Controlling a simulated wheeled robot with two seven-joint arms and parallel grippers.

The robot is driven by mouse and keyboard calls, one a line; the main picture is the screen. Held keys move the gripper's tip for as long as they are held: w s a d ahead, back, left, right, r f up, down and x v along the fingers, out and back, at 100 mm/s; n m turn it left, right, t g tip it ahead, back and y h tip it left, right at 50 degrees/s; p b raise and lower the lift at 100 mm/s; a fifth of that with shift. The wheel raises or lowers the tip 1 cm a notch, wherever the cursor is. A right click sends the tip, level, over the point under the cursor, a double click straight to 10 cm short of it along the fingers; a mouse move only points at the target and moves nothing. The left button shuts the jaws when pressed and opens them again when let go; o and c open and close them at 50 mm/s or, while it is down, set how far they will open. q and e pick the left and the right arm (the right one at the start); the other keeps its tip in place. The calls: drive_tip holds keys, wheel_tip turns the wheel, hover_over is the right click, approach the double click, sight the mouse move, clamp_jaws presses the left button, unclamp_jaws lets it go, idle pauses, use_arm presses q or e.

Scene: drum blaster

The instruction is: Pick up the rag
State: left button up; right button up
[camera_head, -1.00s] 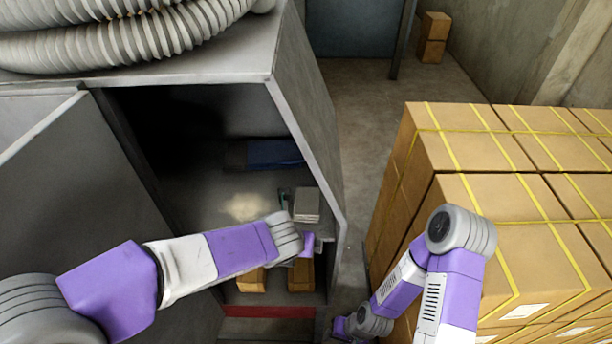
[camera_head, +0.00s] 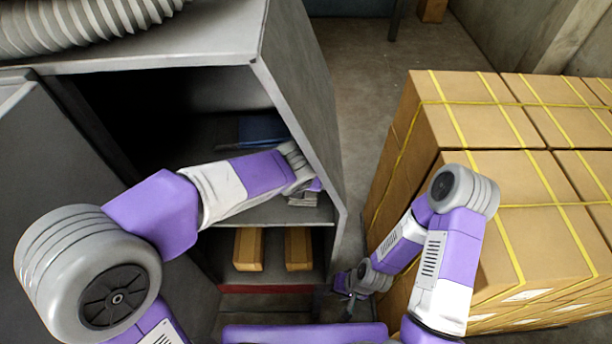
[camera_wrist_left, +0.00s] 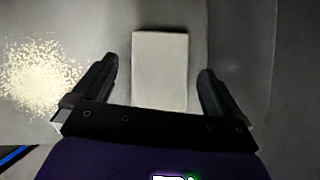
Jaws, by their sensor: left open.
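The rag (camera_wrist_left: 160,70) is a pale grey-white, flat, folded rectangle on the grey cabinet shelf (camera_head: 270,210). In the left wrist view it lies between and ahead of the open fingers of my left gripper (camera_wrist_left: 158,85), with gaps on both sides. In the head view my left arm reaches into the cabinet and hides most of the rag and the gripper. My right gripper (camera_head: 349,305) hangs low between the cabinet and the boxes, away from the rag. Its fingers are too small to read.
Pale granules (camera_wrist_left: 42,75) are spilled left of the rag. A dark blue object (camera_head: 262,130) lies deeper in the cabinet. The cabinet's side wall (camera_head: 305,95) is close to my left arm. Wooden blocks (camera_head: 248,250) sit below the shelf. Strapped cardboard boxes (camera_head: 490,110) stand at right.

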use_arm(q)
drive_tip(key=shift+x, duration=0.75)
drive_tip(key=shift+s+a+r, duration=0.1)
drive_tip(key=shift+s+r, duration=0.2)
drive_tip(key=shift+s, duration=0.3)
drive_tip(key=shift+c, duration=0.2)
drive_tip(key=shift+w+f, duration=0.15)
drive_tip(key=shift+w, duration=0.05)
drive_tip(key=c, duration=0.9)
drive_tip(key=shift+c, duration=0.3)
drive_tip(key=shift+r, duration=0.2)
